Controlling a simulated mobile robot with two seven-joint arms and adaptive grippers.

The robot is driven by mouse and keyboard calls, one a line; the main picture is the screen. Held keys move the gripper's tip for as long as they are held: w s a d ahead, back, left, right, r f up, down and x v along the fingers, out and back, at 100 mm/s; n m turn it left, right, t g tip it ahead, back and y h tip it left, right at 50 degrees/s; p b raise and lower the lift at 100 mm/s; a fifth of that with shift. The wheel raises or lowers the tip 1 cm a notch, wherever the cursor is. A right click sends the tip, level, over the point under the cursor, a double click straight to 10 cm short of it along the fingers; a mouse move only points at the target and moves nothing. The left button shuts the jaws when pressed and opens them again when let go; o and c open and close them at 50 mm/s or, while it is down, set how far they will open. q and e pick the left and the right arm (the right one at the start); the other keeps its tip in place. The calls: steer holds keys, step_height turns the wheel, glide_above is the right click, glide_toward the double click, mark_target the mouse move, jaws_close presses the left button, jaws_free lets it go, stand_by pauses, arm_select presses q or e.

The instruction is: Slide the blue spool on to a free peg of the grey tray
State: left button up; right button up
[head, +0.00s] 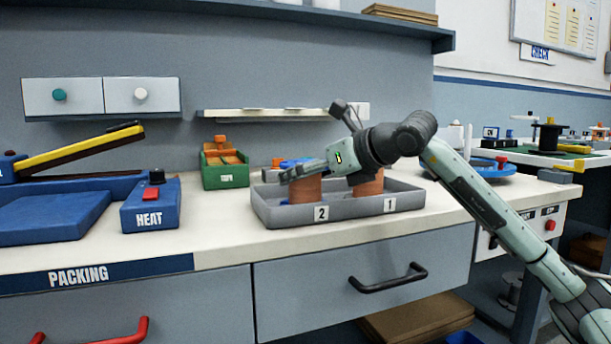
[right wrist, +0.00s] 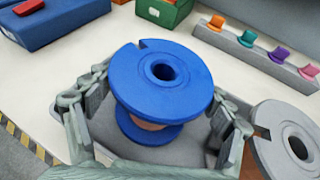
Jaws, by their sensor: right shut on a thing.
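The blue spool (right wrist: 185,60) has a copper winding and sits between the fingers of my right gripper (right wrist: 158,118), which is shut on it. In the head view the right gripper (head: 305,172) is over the left part of the grey tray (head: 350,209), by the label 2. A strip of blue flange (head: 291,163) shows above the fingers and copper winding below them. The tray wall hides the spool's foot, and I cannot tell whether a peg is inside it. A grey spool (right wrist: 285,138) stands beside it, its copper winding by label 1. My left gripper is not in view.
A green bin (head: 225,172) stands behind and left of the tray. A blue HEAT box (head: 150,208) stands further left. A rail with coloured knobs (right wrist: 262,50) lies behind the tray. The bench between the HEAT box and the tray is clear.

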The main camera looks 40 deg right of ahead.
steer(key=shift+f, duration=0.3)
stand_by(0.6)
steer(key=o, duration=1.8)
steer(key=shift+c, duration=0.2)
steer(key=shift+o, duration=0.2)
step_height(320, 180, up, 17)
steer(key=p, duration=1.7)
steer(key=shift+f, duration=0.15)
steer(key=shift+f, duration=0.1)
